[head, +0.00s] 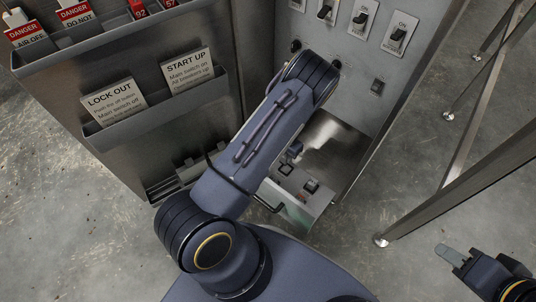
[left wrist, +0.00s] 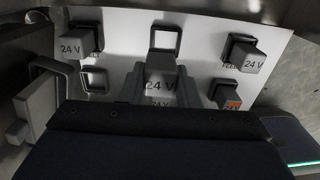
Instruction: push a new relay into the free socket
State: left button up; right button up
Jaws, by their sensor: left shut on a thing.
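My left gripper (left wrist: 162,76) is shut on a grey relay (left wrist: 160,86) marked 24 V, in front of a white socket panel (left wrist: 125,30). The relay overlaps the lower edge of the upper middle socket frame (left wrist: 165,31); I cannot tell whether it touches it. Relays sit at upper left (left wrist: 72,47), upper right (left wrist: 247,58) and lower right (left wrist: 229,93), the last with an orange mark.
The grey cabinet (head: 340,85) has black switches above the panel. Its left side carries a pocket (head: 160,112) with LOCK OUT and START UP cards. A grey bracket-like part (left wrist: 42,95) stands left of the panel. A metal frame (head: 462,170) stands at right on open floor.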

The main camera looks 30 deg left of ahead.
pick_arm(q)
jog(key=shift+w+d+f, duration=0.15)
jog(key=shift+d, duration=0.3)
jog(key=shift+f, duration=0.1)
jog(key=shift+f, duration=0.1)
jog(key=shift+f+b, duration=1.45)
jog(key=shift+f, duration=0.2)
jog(key=shift+f+b, duration=1.05)
jog(key=shift+f, duration=0.15)
dwell(3.0)
jog(key=o, duration=1.2)
jog(key=shift+c, duration=0.2)
jog(key=shift+r+p, duration=1.85)
jog(key=shift+r, duration=2.05)
